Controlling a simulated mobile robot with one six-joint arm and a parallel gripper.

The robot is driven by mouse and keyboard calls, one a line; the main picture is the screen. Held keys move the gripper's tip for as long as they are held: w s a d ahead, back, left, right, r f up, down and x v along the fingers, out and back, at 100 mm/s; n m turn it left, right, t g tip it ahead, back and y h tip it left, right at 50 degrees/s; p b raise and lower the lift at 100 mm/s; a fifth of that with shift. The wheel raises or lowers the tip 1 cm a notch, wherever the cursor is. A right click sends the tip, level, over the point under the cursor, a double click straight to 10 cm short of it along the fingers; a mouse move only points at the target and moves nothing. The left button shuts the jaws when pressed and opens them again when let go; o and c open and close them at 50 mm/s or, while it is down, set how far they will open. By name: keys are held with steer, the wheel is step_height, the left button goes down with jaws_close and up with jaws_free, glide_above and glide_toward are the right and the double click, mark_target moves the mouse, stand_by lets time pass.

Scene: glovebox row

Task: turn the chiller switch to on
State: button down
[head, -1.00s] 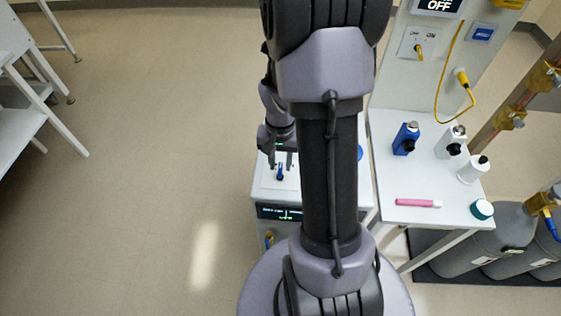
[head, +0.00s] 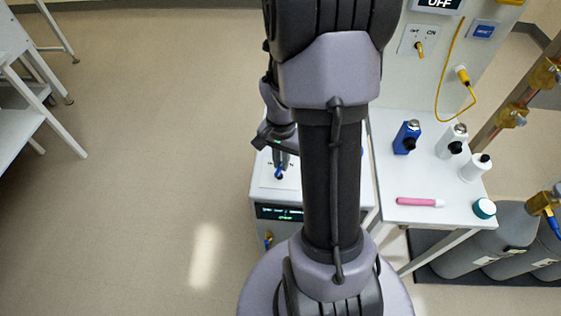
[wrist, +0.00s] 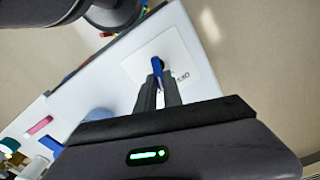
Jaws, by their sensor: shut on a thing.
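The chiller is a white box (head: 264,197) with a dark display on its front, left of my arm's column in the head view. On its top is a pale plate (head: 267,180) with a small blue-levered switch (head: 279,174). My gripper (head: 281,163) points down at it, shut on the blue lever. In the wrist view the blue lever (wrist: 157,66) sits between the tips of my gripper (wrist: 158,82). Lettering beside the switch is partly hidden by a finger, and I cannot read which way the lever points.
A white side table (head: 405,175) on the right holds a blue bottle (head: 406,138), white bottles, a pink marker (head: 419,202) and a teal-lidded jar (head: 484,209). A wall panel has another switch (head: 419,47) and a yellow cable. Grey cylinders stand at lower right.

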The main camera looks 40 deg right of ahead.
steer(key=shift+s+m+b, duration=0.1)
steer(key=shift+m+b, duration=0.25)
steer(key=shift+m, duration=0.65)
steer(key=c, duration=1.5)
jaws_free()
step_height(320, 180, up, 18)
steer(key=p, duration=0.6)
steer(key=shift+f+p, duration=0.25)
steer(key=shift+p, duration=0.15)
